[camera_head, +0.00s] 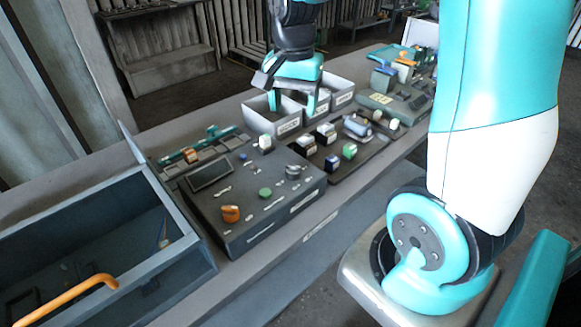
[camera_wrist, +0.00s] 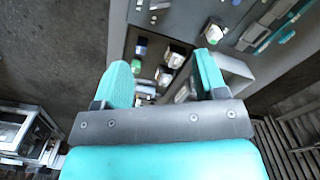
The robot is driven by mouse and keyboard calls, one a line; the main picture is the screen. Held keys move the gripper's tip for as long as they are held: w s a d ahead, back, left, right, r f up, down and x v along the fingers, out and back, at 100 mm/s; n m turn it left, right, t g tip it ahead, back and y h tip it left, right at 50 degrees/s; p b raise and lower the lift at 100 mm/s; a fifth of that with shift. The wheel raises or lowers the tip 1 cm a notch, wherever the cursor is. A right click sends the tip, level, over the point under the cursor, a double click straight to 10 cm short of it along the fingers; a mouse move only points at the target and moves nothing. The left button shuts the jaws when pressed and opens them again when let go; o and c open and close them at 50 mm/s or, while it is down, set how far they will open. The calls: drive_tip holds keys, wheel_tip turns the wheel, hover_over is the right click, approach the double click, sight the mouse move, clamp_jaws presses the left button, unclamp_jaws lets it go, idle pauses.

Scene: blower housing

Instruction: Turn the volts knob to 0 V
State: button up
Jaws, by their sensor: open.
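A dark control panel (camera_head: 255,203) sits on the bench left of centre in the head view. It carries an orange knob (camera_head: 230,213), a green round knob or button (camera_head: 265,193), a dark grey knob (camera_head: 295,172) and a small display (camera_head: 209,175). Its lettering is too small to read, so I cannot tell which is the volts knob or its setting. My gripper (camera_head: 293,102) is open and empty, behind and above the panel, over the grey bins. In the wrist view my gripper (camera_wrist: 164,75) has its fingers spread, with several small blocks below.
Grey bins (camera_head: 272,118) stand behind the panel. A dark tray (camera_head: 355,160) with several small parts lies to its right. An open grey box (camera_head: 150,262) with an orange handle (camera_head: 68,297) stands at left. Another device (camera_head: 395,102) sits at the far right.

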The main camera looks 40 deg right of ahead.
sight(293, 166)
wheel_tip(293, 166, down, 17)
drive_tip(key=shift+r+p, duration=0.1)
drive_tip(key=shift+p, duration=0.35)
drive_tip(key=c, duration=0.9)
